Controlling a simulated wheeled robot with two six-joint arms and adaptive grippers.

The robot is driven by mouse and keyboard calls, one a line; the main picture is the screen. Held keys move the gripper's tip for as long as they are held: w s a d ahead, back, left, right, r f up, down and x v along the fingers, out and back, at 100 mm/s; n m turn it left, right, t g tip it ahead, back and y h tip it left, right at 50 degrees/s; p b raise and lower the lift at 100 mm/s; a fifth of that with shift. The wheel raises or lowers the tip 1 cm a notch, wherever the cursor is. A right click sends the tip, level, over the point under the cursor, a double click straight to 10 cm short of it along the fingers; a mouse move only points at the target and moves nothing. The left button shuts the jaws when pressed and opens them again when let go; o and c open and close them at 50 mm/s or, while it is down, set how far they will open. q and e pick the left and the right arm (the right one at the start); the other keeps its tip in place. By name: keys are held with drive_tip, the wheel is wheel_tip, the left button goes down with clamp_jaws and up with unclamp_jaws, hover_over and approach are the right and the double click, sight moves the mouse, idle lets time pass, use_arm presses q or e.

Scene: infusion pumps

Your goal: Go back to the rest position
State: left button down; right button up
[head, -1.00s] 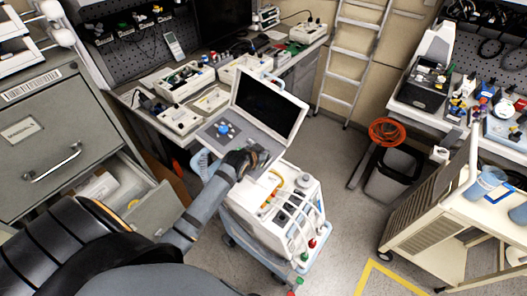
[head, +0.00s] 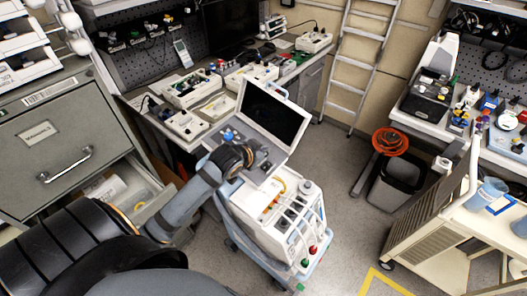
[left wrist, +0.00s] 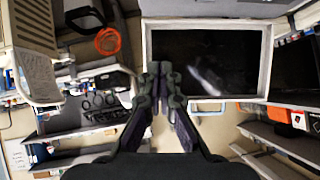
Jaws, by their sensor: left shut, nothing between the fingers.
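My left gripper (head: 246,157) is in front of the medical device with the raised screen (head: 273,114), over its control panel as seen from the head. In the left wrist view the gripper's fingers (left wrist: 162,74) are together with nothing between them. The dark screen with its pale frame (left wrist: 205,60) lies beyond the fingertips there, to the right. Whether the gripper touches the device cannot be told. My right gripper is not in view.
The device stands on a wheeled cart (head: 284,222). A grey drawer cabinet (head: 45,135) with an open drawer is at the left, close to my left arm. A bench with instruments (head: 190,90) is behind. A bin (head: 398,182) and cream cart (head: 425,235) stand right; floor between is clear.

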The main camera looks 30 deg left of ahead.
use_arm(q)
drive_tip(key=shift+a+f, duration=0.1)
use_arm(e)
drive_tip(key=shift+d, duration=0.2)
use_arm(q)
drive_tip(key=s+d+f+n+g, duration=0.15)
drive_tip(key=s+f+g, duration=0.3)
drive_tip(key=s, duration=0.55)
drive_tip(key=s+d+f+g, duration=0.25)
drive_tip(key=s+f, duration=0.35)
drive_tip(key=s, duration=0.4)
drive_tip(key=s+a+f+g+b, duration=0.1)
drive_tip(key=a+f+b, duration=0.1)
drive_tip(key=f, duration=1.2)
drive_tip(key=s+a+f+b, duration=0.1)
drive_tip(key=s+f, duration=0.1)
drive_tip(key=f, duration=1.2)
drive_tip(key=s+a+f+g+b, duration=0.1)
drive_tip(key=s+f+b, duration=0.1)
drive_tip(key=s+f, duration=1.6)
drive_tip(key=shift+f+n+y+b, duration=0.25)
drive_tip(key=shift+n+y+b, duration=0.1)
drive_tip(key=shift+y, duration=0.05)
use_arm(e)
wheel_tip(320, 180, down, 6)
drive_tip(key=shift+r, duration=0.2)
